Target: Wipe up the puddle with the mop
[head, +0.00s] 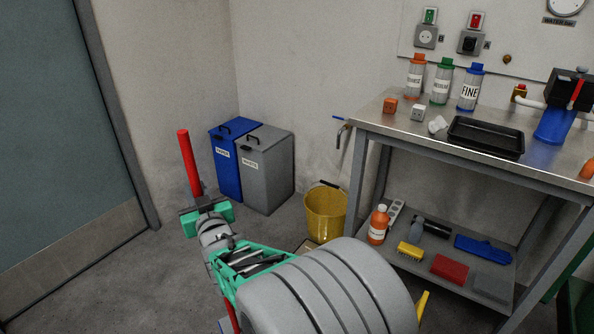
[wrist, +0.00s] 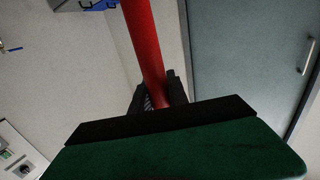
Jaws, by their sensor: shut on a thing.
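The mop's red handle (head: 188,162) rises above my gripper (head: 203,206) in the head view, tilted a little to the left. A lower stretch of red shows below my arm near the bottom edge. My gripper is shut on the handle. In the wrist view the red handle (wrist: 143,45) runs between the dark fingers of my gripper (wrist: 158,97). The mop's head is mostly or wholly hidden behind my arm and the frame edge. I cannot see the puddle in either view; my arm covers much of the near floor.
A blue bin (head: 226,172) and a grey bin (head: 266,172) stand against the back wall. A yellow bucket (head: 325,213) stands left of the steel workbench (head: 400,140), which has bottles and a black tray (head: 486,137). A door (head: 60,150) is at left. Bare floor (head: 130,285) lies before it.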

